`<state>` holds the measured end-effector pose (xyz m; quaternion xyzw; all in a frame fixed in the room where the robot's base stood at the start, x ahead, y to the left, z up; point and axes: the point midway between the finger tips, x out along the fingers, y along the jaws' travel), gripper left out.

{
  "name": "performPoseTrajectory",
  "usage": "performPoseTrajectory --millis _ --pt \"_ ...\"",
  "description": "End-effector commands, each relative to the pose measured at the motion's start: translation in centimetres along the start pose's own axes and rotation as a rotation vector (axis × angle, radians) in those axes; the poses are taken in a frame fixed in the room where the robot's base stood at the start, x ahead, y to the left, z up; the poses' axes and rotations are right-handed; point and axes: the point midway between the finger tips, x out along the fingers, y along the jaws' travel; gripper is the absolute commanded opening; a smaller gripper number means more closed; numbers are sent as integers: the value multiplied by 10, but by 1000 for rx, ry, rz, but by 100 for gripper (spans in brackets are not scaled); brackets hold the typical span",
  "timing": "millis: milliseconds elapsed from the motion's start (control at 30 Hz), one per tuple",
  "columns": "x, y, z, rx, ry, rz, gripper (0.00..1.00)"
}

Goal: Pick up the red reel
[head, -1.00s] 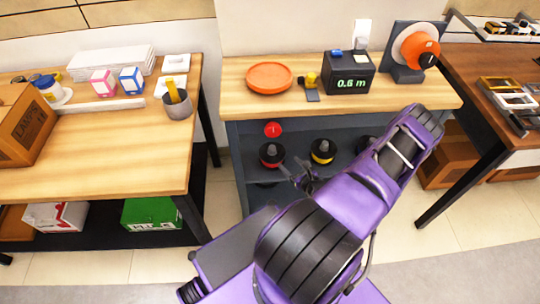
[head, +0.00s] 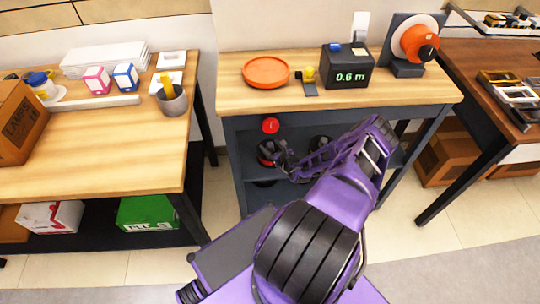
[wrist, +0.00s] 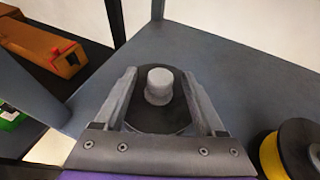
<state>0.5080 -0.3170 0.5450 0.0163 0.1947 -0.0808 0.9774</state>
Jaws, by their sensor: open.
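The red reel (head: 264,150) sits on the shelf under the middle bench, partly hidden by my gripper (head: 281,157) in the head view. In the wrist view the reel shows from above as a black disc (wrist: 155,119) with a grey knob (wrist: 159,82). The knob lies between the two open fingers of my gripper (wrist: 160,90), with gaps at both sides. The reel's red part is hidden in the wrist view.
A reel with a yellow band (wrist: 271,157) stands to the right on the same shelf. An orange tray (head: 265,72) lies above.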

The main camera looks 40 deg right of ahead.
Motion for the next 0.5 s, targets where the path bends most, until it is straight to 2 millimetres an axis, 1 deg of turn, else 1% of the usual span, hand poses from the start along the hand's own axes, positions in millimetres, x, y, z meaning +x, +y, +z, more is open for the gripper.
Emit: performPoseTrajectory --millis 33,100,333,367,500 --pt "6 0 0 0 -2 0 72" --pt "11 0 0 0 -2 -1 72" --pt "12 0 1 0 -1 0 72" --pt "12 0 1 0 -1 0 70" --pt "12 0 1 0 -1 0 45"
